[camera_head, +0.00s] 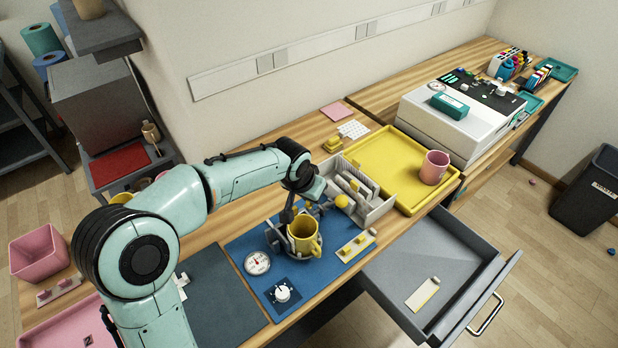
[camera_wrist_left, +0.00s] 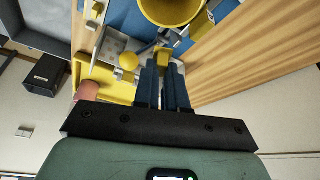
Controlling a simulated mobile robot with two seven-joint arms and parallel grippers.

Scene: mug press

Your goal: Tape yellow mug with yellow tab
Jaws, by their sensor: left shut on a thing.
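The yellow mug (camera_head: 303,236) stands upright in a grey ring-like holder on the blue mat (camera_head: 240,250), its handle toward the right. It also shows at the top of the left wrist view (camera_wrist_left: 172,10). My left gripper (camera_head: 291,212) is just behind the mug. In the wrist view its dark blue fingers (camera_wrist_left: 164,58) are close together with a small yellow piece between them, apparently the yellow tab (camera_wrist_left: 163,56). The fingers hide most of that piece. I cannot tell whether it touches the mug. My right gripper is in neither view.
A grey divided caddy (camera_head: 365,198) stands behind the mug. A yellow tray (camera_head: 400,150) holds a pink mug (camera_head: 434,167). A dial gauge (camera_head: 257,263) and a knob (camera_head: 282,293) sit left of and in front of the mug. A grey drawer (camera_head: 390,285) is open at right.

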